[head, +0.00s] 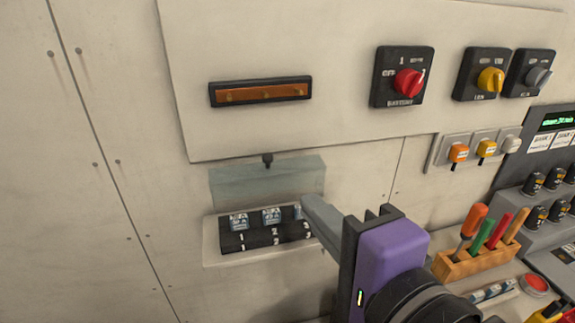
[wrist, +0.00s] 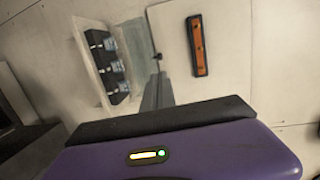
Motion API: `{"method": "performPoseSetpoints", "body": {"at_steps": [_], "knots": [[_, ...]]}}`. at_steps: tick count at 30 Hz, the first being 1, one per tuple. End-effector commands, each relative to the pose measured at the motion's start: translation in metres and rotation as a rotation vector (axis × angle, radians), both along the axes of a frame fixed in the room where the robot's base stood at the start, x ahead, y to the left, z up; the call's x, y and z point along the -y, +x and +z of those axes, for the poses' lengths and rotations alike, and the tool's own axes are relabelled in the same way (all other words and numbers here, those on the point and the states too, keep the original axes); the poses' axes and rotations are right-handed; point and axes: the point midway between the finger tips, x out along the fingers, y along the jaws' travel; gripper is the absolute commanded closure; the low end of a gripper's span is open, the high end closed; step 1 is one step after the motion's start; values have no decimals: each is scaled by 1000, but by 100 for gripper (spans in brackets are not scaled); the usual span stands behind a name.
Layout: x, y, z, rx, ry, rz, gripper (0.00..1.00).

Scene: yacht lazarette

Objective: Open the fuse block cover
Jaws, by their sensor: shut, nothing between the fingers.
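The fuse block (head: 265,238) is a black block with several fuses, on a pale base on the wall at the lower middle of the head view. Its clear, blue-tinted cover (head: 262,182) stands raised above it, against the wall, leaving the fuses uncovered. My gripper (head: 306,200) is shut and empty, its grey fingertips at the right end of the block near the cover's lower right corner; I cannot tell whether they touch. In the wrist view the fuse block (wrist: 108,62) is left of my gripper fingers (wrist: 157,82), with the cover (wrist: 136,42) beyond the fingers.
A small black latch (head: 267,159) sits just above the cover. An orange bar in a black frame (head: 261,92) and a red rotary switch (head: 408,82) are on the panel above. A wooden rack of tools (head: 470,263) stands right of my gripper.

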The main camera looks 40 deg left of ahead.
Motion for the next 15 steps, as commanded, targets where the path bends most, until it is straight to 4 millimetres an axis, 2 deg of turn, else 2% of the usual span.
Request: {"method": "performPoseSetpoints", "body": {"at_steps": [5, 15], "knots": [[-11, 5, 0, -4, 7, 1, 100], [-65, 38, -8, -3, 3, 1, 100]]}}
